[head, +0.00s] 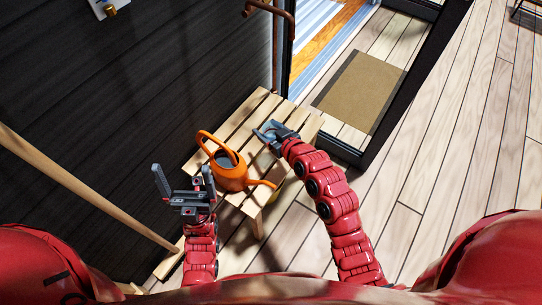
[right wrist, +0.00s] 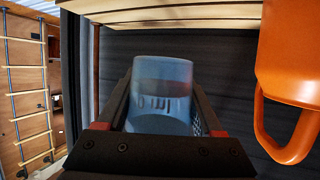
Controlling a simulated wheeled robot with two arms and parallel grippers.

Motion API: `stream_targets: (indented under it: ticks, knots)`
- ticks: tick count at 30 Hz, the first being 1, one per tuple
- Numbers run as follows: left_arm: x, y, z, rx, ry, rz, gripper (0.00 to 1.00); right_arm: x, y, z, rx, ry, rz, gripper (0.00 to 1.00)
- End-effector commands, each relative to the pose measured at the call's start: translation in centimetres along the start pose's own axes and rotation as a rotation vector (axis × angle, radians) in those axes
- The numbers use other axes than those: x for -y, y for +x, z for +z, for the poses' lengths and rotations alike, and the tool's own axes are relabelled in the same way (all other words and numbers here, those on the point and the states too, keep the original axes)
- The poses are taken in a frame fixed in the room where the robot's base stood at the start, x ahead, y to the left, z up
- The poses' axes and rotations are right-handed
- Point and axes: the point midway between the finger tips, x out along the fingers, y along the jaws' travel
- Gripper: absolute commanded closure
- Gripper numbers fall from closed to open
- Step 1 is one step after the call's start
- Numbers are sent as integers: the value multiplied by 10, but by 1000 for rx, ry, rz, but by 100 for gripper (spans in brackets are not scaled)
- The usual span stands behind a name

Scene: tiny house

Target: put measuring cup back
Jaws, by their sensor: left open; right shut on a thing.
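The measuring cup (right wrist: 162,85) is a bluish, see-through cup with markings. In the right wrist view it sits between the two dark fingers of my right gripper (right wrist: 163,105). In the head view my right gripper (head: 270,133) is shut on it at the slatted wooden bench (head: 262,104), beyond and right of the orange watering can. The cup is small and mostly covered by the gripper there. I cannot tell whether it touches the slats. My left gripper (head: 185,190) is open and empty, left of the watering can.
The orange watering can (head: 233,178) stands on the bench close to both grippers, its spout pointing right. A dark plank wall (head: 120,90) is to the left. A wooden pole (head: 85,185) slants at the left. A doorway with a brown mat (head: 360,90) lies beyond.

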Motion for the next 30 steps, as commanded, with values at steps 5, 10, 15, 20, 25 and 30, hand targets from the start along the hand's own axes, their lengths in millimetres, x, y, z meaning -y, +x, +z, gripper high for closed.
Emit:
stream_targets:
  ticks: [5,10,15,20,25,30]
  knots:
    - [0,-10,2,0,0,0,1,0,14,35,6,1,0,88]
    - [-1,-15,2,0,0,0,1,0,21,52,4,-1,0,88]
    - [-1,-24,4,0,0,0,1,1,31,78,6,0,-1,88]
    - [-1,-25,4,0,0,0,1,0,34,84,1,0,1,88]
    - [-1,-25,4,0,0,0,1,0,34,83,1,0,1,88]
    - [-2,-30,5,0,0,0,1,0,35,87,2,0,2,30]
